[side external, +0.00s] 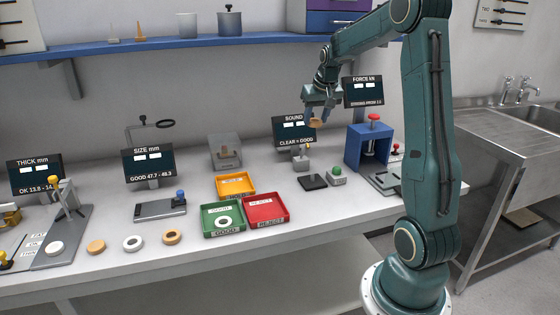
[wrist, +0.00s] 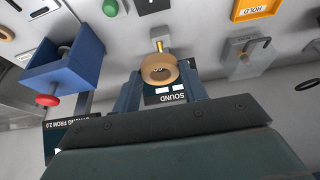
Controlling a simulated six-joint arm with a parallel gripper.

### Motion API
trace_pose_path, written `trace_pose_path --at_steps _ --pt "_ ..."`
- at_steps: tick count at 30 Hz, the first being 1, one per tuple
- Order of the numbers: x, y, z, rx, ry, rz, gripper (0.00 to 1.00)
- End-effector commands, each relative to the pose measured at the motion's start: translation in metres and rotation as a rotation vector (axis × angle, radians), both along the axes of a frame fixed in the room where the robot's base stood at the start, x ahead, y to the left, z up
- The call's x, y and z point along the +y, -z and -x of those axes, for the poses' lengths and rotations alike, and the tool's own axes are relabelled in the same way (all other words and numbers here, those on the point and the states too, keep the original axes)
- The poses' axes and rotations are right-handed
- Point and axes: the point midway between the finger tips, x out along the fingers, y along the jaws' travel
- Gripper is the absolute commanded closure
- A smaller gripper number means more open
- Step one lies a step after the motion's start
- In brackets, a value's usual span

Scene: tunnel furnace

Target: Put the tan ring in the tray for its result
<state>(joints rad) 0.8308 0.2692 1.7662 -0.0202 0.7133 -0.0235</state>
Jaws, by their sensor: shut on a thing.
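My gripper (side external: 319,106) is raised in front of the sound display (side external: 294,128), shut on a tan ring (side external: 315,122). In the wrist view the ring (wrist: 159,68) sits between the fingertips (wrist: 160,82), its hole partly visible. A small stand with a brass tip (side external: 301,161) is below the ring; contact with it cannot be told. The green GOOD tray (side external: 207,224) holds a white ring (side external: 224,221). The red REJECT tray (side external: 266,207) beside it looks empty. The yellow HOLD tray (side external: 236,185) is behind them. The display's readout patches are blank white.
A blue press (side external: 368,148) with a red knob stands right of the stand. A green button box (side external: 337,176) and dark pad (side external: 313,182) are in front. Another tan ring (side external: 172,237) and several pieces lie along the bench's front left.

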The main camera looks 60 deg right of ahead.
Motion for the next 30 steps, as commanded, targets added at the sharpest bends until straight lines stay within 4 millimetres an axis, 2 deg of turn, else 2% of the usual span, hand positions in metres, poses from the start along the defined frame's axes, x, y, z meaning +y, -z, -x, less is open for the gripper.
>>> trace_pose_path --at_steps 8,14,23,30 --pt "0.010 0.001 -0.013 0.002 -0.005 -0.002 0.83" --pt "0.034 0.002 -0.039 0.009 -0.009 -0.007 0.83" --pt "0.092 0.004 -0.090 0.016 -0.013 -0.008 0.83" --pt "0.147 0.004 -0.124 0.016 -0.013 -0.008 0.83"
